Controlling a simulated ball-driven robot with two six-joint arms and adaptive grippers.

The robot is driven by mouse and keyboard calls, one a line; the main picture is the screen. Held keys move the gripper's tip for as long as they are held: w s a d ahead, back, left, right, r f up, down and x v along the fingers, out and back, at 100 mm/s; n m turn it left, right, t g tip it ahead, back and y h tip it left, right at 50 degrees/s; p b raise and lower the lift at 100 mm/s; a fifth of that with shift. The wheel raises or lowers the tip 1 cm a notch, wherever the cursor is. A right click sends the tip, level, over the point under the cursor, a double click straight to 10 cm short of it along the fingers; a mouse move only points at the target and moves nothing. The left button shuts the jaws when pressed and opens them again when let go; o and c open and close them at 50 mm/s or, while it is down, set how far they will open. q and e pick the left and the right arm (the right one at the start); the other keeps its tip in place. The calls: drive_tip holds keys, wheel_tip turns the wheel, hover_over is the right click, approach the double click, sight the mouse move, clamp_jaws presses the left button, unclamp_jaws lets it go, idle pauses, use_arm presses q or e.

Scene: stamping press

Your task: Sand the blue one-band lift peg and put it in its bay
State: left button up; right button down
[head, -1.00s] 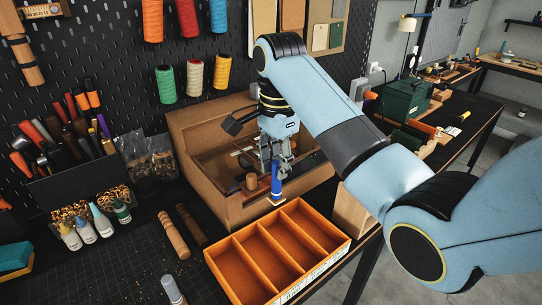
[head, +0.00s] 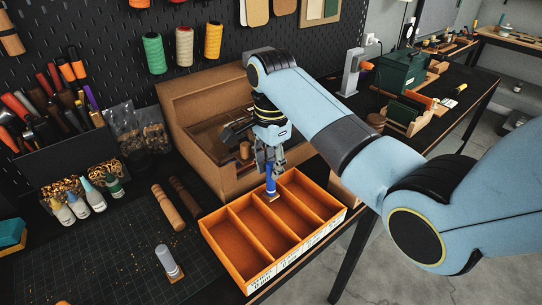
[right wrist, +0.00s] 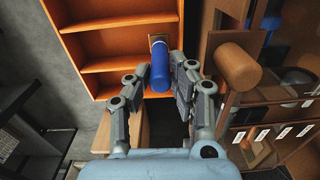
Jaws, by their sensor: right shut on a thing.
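The blue peg (head: 270,182) hangs near upright from my right gripper (head: 268,165), with a small tan piece at its lower end. The right gripper is shut on it. In the right wrist view the peg (right wrist: 160,66) sits between the two fingers (right wrist: 161,76). The peg is above the orange divided tray (head: 247,263), over its back part near the middle-right bays; I cannot tell its exact height. The tray also shows in the right wrist view (right wrist: 112,22). Its bays look empty and its front carries labels too small to read. My left gripper is not in view.
A brown open box (head: 190,130) stands behind the tray. A grey peg (head: 168,260) on a tan base and a tan wooden rod (head: 168,208) are on the cutting mat, left of the tray. Small bottles (head: 92,194) stand further left. The mat's front is mostly clear.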

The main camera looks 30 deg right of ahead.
drive_tip(key=shift+f, duration=0.2)
drive_tip(key=c, duration=1.1)
unclamp_jaws()
drive_tip(key=shift+r, duration=3.75)
